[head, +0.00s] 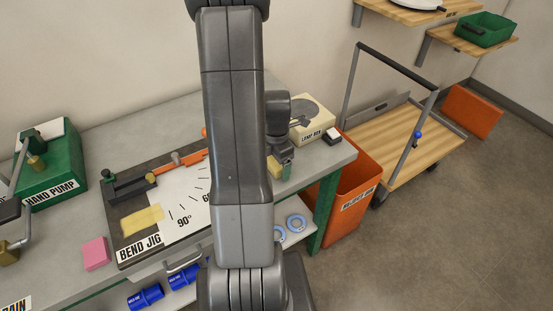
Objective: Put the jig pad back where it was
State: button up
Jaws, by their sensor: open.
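The bend jig (125,254) is a dark board with a white angle dial on the grey bench. A flat yellow pad (142,220) lies on its front left part, and a pink block (96,253) sits on the bench just left of the board. No label shows which of these is the jig pad. My gripper (281,169) is partly hidden by my arm, right of the jig over the bench's right end. It is open. A small yellow piece (274,168) shows beside its fingers; I cannot tell whether they touch.
A lamp box (312,130) and a small dark-and-white block (332,136) stand at the bench's right end. An orange reject bin (350,212) stands beyond that edge. The green hand pump (50,170) is at left. Blue rolls (145,296) lie below. My arm hides the jig's right part.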

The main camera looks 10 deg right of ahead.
notch_tip(320, 180, up, 12)
jog(key=shift+r, duration=0.2)
dwell(0.4)
jog(key=shift+f, duration=0.1)
notch_tip(320, 180, down, 12)
jog(key=shift+r, duration=0.5)
dwell(0.3)
